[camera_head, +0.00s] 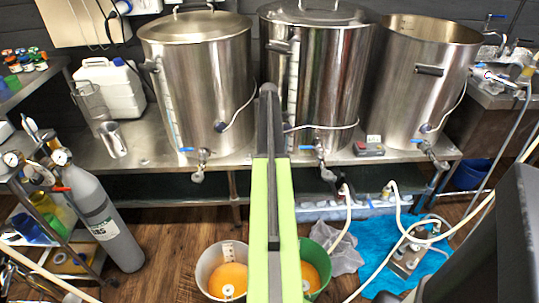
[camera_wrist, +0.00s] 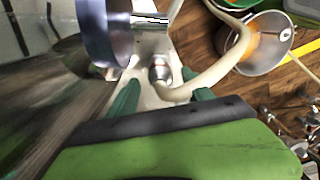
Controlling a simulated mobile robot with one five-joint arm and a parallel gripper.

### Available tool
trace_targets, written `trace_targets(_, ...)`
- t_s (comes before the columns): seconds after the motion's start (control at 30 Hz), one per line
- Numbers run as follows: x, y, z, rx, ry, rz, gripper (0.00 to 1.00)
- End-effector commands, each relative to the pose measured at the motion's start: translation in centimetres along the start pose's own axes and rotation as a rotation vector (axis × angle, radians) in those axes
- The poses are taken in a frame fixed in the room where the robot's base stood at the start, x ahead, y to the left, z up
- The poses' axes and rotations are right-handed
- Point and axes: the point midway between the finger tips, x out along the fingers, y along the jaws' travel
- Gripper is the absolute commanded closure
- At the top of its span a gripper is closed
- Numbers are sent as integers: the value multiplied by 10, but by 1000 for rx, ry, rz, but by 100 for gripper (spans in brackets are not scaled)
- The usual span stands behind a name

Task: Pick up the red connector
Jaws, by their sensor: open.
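I cannot make out a clear red connector in either view. In the head view a small red part (camera_head: 60,189) sits by the gas cylinder's valve, and a small grey and reddish item (camera_head: 369,146) lies on the steel bench; I cannot tell whether either is a connector. In the wrist view my gripper (camera_wrist: 160,83) is open, with a green finger on each side. A metal fitting (camera_wrist: 160,71) with a pale hose shows between the fingers, and I cannot tell whether they touch it. The gripper's fingers are not visible in the head view.
Three large steel kettles (camera_head: 200,85) with front valves stand on the steel bench (camera_head: 145,150). A grey gas cylinder (camera_head: 108,222) stands at left. A white bucket (camera_head: 208,268) and a green bucket (camera_head: 325,255) stand on the floor. Pale hoses and a pump (camera_head: 408,257) lie at right on a blue cloth (camera_head: 375,238).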

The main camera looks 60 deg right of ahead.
Motion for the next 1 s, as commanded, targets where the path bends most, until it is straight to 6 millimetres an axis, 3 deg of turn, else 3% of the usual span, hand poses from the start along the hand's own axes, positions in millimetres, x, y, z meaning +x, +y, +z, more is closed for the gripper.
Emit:
trace_targets(0.03, 16, 0, 0, 0, 0, 0, 41)
trace_targets(0.07, 19, 0, 0, 0, 0, 0, 41)
trace_targets(0.3, 16, 0, 0, -1, 0, 0, 41)
trace_targets(0.77, 16, 0, -1, -1, 0, 0, 100)
trace_targets(1.0, 16, 0, -1, -1, 0, 0, 100)
